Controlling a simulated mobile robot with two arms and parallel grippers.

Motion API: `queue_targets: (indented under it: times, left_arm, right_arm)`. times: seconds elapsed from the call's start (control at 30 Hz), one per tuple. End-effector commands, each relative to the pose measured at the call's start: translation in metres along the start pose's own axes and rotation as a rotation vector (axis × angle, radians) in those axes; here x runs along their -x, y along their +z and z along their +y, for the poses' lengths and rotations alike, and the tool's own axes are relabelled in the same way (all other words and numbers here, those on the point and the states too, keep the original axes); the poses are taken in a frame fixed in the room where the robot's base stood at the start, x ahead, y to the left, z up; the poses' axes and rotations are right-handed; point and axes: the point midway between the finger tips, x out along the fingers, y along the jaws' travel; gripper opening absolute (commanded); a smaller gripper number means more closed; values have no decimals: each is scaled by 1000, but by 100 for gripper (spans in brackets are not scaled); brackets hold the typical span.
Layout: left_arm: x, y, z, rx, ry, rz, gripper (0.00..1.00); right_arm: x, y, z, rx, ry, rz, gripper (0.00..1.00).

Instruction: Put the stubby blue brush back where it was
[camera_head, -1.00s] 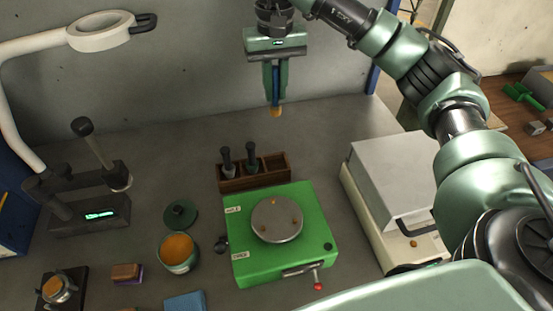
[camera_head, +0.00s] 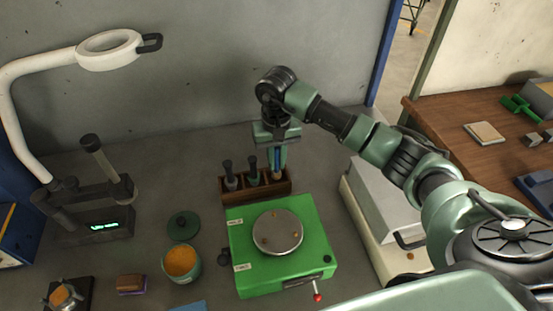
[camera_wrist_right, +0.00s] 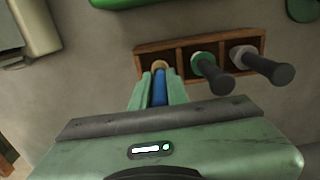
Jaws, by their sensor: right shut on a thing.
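My right gripper (camera_head: 277,157) is shut on the stubby blue brush (camera_head: 277,158), which points downward with its tan end lowest. The brush is at the right end compartment of the wooden rack (camera_head: 258,195). In the right wrist view the blue brush (camera_wrist_right: 159,92) shows between the fingers (camera_wrist_right: 159,88), its tan end at the rack's (camera_wrist_right: 202,42) left compartment. I cannot tell whether it touches the bottom. Two dark-handled tools (camera_head: 230,175) (camera_head: 253,171) stand in the other compartments. My left gripper is not in view.
A green machine with a round plate (camera_head: 278,232) stands just in front of the rack. A grey-white box (camera_head: 372,190) is to the right. A green lid (camera_head: 183,224) and an orange-filled pot (camera_head: 181,262) are left. A white lamp (camera_head: 108,50) hangs over the left side.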

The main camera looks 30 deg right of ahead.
Motion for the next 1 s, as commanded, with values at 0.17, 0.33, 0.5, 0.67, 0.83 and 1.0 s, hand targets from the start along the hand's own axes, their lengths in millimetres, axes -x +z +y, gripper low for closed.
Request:
queue_targets:
  times: [0.17, 0.33, 0.5, 0.67, 0.83, 1.0]
  left_arm:
    - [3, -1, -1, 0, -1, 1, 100]
    - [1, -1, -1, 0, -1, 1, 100]
    - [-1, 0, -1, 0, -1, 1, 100]
    - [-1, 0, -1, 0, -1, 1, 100]
    - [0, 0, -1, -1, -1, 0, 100]
    - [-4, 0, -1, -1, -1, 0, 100]
  right_arm:
    - [-8, 0, 0, 0, -1, 1, 0]
    - [-9, 0, 0, 0, 0, 1, 0]
    - [-10, 0, 0, 0, 1, 1, 35]
    - [-10, 0, 0, 0, 1, 1, 37]
    - [-9, 0, 0, 0, 0, 0, 37]
    - [2, -2, 0, 1, 0, 6, 37]
